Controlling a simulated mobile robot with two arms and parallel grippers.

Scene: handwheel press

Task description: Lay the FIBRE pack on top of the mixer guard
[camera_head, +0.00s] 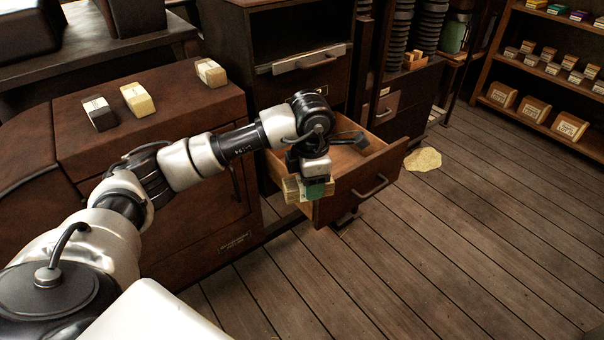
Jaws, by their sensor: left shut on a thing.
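My left gripper (316,178) hangs over the near left corner of the open drawer, pointing down. It is shut on a tan pack (292,189), which shows on the left of the fingers. A green patch covers the middle of the pack; I cannot tell whether it belongs to the pack or the finger. No lettering is readable on it, so FIBRE cannot be confirmed. A brown cabinet (190,115) stands left, with a dark-and-white pack (98,112), a yellow pack (137,99) and a tan-and-white pack (210,72) on top. No part is clearly recognisable as the mixer guard.
The wooden drawer (375,188) is pulled out, with a dark object (352,139) at its far side. Shelves (545,120) with boxes stand at the right. A pale patch (423,159) lies on the floor. The plank floor at front right is clear.

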